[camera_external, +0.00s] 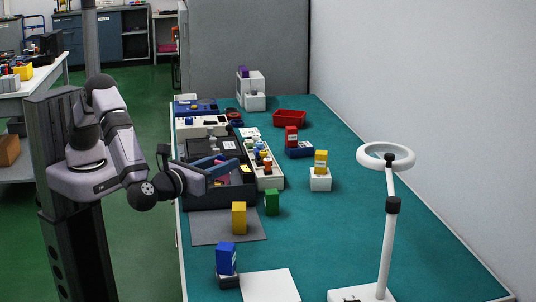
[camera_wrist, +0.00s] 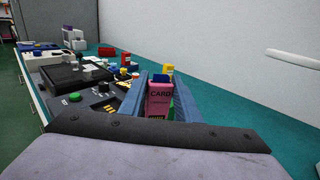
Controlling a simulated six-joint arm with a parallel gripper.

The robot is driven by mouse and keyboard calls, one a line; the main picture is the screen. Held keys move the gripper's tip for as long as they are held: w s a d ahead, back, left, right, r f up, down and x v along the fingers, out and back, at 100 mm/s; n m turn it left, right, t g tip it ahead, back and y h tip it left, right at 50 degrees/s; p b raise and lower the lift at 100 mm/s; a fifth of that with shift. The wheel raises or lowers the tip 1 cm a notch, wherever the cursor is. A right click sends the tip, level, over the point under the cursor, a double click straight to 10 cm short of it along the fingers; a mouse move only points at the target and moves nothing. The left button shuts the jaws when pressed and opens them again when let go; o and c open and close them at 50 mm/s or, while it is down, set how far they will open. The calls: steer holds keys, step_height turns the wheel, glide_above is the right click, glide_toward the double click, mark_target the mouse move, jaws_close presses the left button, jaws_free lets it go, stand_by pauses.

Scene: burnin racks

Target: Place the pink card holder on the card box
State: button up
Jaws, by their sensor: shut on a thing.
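The pink card holder (camera_wrist: 158,101), marked "CARD", stands between the two blue-grey fingers of my gripper (camera_wrist: 160,87) in the wrist view. A dark blue piece shows at its top. My gripper is shut on it. In the external view my gripper (camera_external: 222,164) is over the black tray unit (camera_external: 232,196), with the holder mostly hidden by the fingers. I cannot tell for sure which thing is the card box; several small boxes carry coloured blocks, such as a white box (camera_external: 320,183) and a dark blue box (camera_external: 299,152).
A yellow block (camera_external: 239,218) stands on a grey mat (camera_external: 215,236), with a green block (camera_external: 272,202) to its right. A blue block (camera_external: 226,258) is nearer the front. A lamp (camera_external: 386,240) stands front right. A red bin (camera_external: 290,117) is farther back.

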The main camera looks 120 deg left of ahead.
step_height(320, 180, up, 4)
steer(key=r+m+t+b, duration=0.1)
steer(key=t, duration=0.1)
glide_above(237, 206)
steer(key=shift+w+a+f+p, duration=0.15)
steer(key=shift+f+p, duration=0.3)
steer(key=shift+f, duration=2.15)
steer(key=shift+a+f+p, duration=0.1)
steer(key=shift+f+p, duration=0.35)
steer(key=shift+f, duration=2.15)
steer(key=shift+f, duration=0.2)
steer(key=o, duration=1)
steer(key=shift+r, duration=0.2)
steer(key=shift+d+f, duration=0.1)
steer(key=shift+d, duration=0.2)
steer(key=b+v, duration=0.3)
steer(key=v, duration=0.8)
steer(key=shift+d+b, duration=0.2)
steer(key=shift+b, duration=0.15)
